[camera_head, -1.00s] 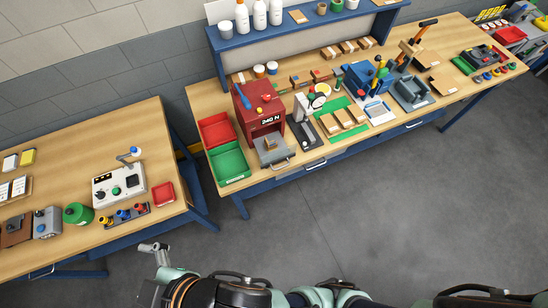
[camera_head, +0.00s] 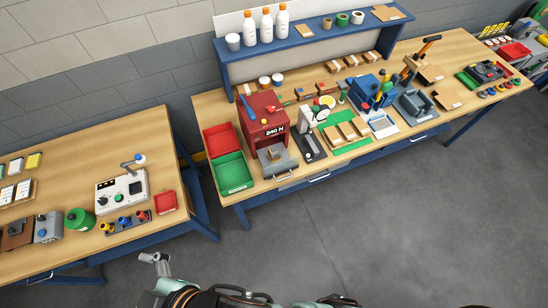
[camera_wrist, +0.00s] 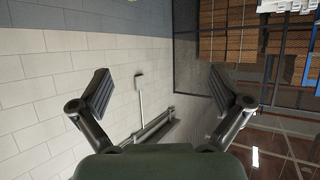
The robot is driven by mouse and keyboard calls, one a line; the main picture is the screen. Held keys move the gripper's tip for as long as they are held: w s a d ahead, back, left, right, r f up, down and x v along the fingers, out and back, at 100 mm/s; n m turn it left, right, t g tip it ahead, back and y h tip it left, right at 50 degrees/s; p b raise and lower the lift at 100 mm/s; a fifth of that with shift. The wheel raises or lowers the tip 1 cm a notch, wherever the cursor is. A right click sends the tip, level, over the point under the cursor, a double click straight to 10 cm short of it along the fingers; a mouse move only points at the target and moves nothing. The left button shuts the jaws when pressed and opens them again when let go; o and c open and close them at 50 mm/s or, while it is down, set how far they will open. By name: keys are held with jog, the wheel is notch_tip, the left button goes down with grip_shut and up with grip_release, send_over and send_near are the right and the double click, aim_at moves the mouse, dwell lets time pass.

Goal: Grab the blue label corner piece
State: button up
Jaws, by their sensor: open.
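I cannot pick out a blue label corner piece for certain. A row of small brown pieces with coloured labels (camera_head: 304,93) stands at the back of the long wooden bench (camera_head: 345,170), below the blue shelf. The label colours are too small to tell apart reliably. My gripper (camera_wrist: 160,90) is open and empty in the wrist view, its two fingers spread wide. It faces a pale tiled wall and dark racks, with no bench piece between the fingers. In the head view, part of my arm shows at the bottom edge, in front of and well apart from the bench.
A red press (camera_head: 262,116) stands beside a red bin (camera_head: 221,138) and green bin (camera_head: 234,172). A green mat (camera_head: 335,145) holds brown blocks. The blue shelf (camera_head: 290,43) overhangs the bench's back. The left table (camera_head: 85,250) carries a control box (camera_head: 122,190). Grey floor (camera_head: 330,235) is free.

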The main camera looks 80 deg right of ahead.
dwell(0.3)
jog(key=c, duration=1.2)
